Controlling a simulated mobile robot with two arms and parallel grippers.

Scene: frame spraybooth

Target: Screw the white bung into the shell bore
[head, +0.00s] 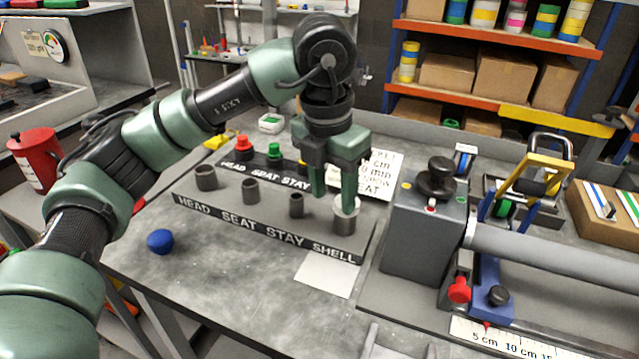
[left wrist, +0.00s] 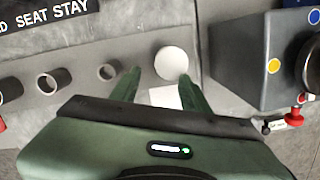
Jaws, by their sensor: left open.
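The white bung (head: 347,203) sits on top of the shell bore (head: 344,224), the rightmost tube of the labelled front block (head: 276,232). In the left wrist view the bung (left wrist: 171,63) shows as a round white disc covering that bore. I cannot tell how deep it sits. My left gripper (head: 334,203) points down at the bung, its fingers apart. One finger hides part of the bung in the head view. In the left wrist view the bung lies just beyond the open fingertips (left wrist: 160,80), nearer the right one. My right gripper is not in view.
The head, seat and stay tubes (head: 250,190) stand open to the left. A blue bung (head: 160,240) lies on the table. Red (head: 242,146) and green (head: 274,150) bungs stand behind. A grey machine block (head: 425,235) stands close on the right. A white card (head: 328,273) lies in front.

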